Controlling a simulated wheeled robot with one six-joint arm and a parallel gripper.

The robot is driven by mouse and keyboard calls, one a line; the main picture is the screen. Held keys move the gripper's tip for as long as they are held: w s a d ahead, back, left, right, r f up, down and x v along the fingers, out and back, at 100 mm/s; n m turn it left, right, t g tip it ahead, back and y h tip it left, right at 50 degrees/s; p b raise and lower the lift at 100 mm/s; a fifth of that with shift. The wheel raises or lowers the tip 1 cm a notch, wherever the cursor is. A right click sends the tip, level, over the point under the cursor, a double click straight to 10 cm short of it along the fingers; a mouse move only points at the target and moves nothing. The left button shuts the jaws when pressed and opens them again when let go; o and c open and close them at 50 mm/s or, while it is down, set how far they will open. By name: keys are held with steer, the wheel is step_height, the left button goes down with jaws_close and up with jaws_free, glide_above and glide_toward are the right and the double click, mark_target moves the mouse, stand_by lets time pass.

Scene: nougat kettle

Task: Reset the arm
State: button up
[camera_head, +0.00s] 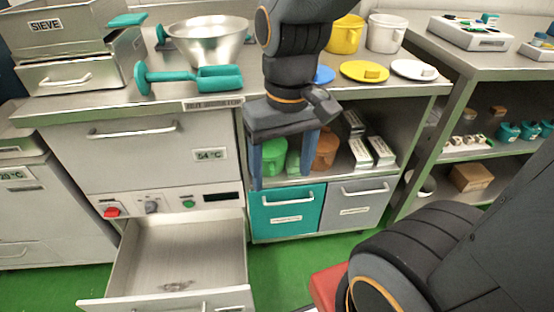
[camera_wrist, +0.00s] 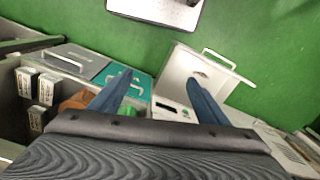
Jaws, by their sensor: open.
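My gripper (camera_head: 284,165) hangs fingers down in front of the counter, in the middle of the head view. Its two blue fingers are wide apart with nothing between them. In the wrist view my gripper (camera_wrist: 160,92) is also open and empty, above the green floor and the front of the cabinets. An open drawer (camera_head: 180,262) is to the lower left of my gripper in the head view. The drawer also shows in the wrist view (camera_wrist: 197,75), with a small metal item inside that I cannot identify.
A teal drawer (camera_head: 287,210) and a grey drawer (camera_head: 355,204) are shut below the shelf. A shelving unit (camera_head: 450,70) stands at right. Green floor is partly clear.

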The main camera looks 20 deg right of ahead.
stand_by(0.6)
steer(key=d+r+m+p, duration=0.1)
steer(key=d+r+p, duration=0.3)
steer(key=p, duration=0.8)
step_height(320, 180, up, 2)
steer(key=shift+s+d+r, duration=0.2)
steer(key=shift+s+d, duration=0.05)
steer(key=shift+s, duration=0.15)
steer(key=shift+o, duration=0.5)
stand_by(0.8)
steer(key=shift+w+f, duration=0.1)
steer(key=m+t+h+b, duration=0.1)
steer(key=m+t+b, duration=0.1)
steer(key=t, duration=0.2)
glide_above(297, 172)
steer(key=s, duration=0.3)
step_height(297, 172, down, 28)
steer(key=shift+x, duration=3.6)
